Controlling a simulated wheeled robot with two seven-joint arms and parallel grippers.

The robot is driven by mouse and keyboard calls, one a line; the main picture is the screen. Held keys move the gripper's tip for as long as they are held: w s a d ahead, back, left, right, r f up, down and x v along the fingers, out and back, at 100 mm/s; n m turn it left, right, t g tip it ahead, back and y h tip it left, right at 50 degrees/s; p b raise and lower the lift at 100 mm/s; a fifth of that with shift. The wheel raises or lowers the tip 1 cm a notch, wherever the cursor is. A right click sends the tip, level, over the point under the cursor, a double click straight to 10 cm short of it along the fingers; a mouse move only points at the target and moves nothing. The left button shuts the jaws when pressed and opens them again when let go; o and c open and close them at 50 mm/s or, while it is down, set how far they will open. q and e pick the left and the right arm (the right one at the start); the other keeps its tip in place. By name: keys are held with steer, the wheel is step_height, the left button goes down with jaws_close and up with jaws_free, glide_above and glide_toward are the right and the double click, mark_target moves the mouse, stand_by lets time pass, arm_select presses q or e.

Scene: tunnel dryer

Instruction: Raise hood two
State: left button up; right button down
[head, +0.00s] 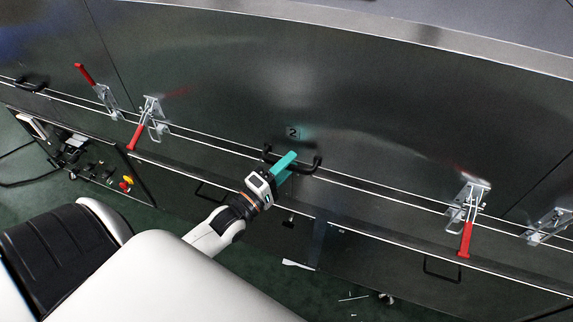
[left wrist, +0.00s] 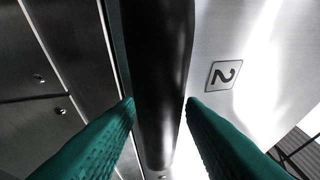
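Hood two is a large dark glossy panel (head: 365,110) with a "2" label (head: 293,132), which also shows in the left wrist view (left wrist: 223,75). Its black bar handle (head: 310,168) is below the label, near the hood's lower edge. My left gripper (head: 287,162) is at this handle, its teal fingers across the bar. In the left wrist view, the bar (left wrist: 160,60) is between the two fingertips, which meet its sides with no clear gap. The hood appears down along its bottom seam. My right gripper is not in view.
Red-handled toggle latches stand at the hood's left (head: 150,118) and right (head: 467,215), both red levers pointing down. A neighbouring latch (head: 90,80) at far left has its lever up. Another latch (head: 550,224) is at the right edge. Dark green floor (head: 240,270) lies below.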

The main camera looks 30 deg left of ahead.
arm_select(q)
steer(key=shift+c, duration=0.3)
jaws_close()
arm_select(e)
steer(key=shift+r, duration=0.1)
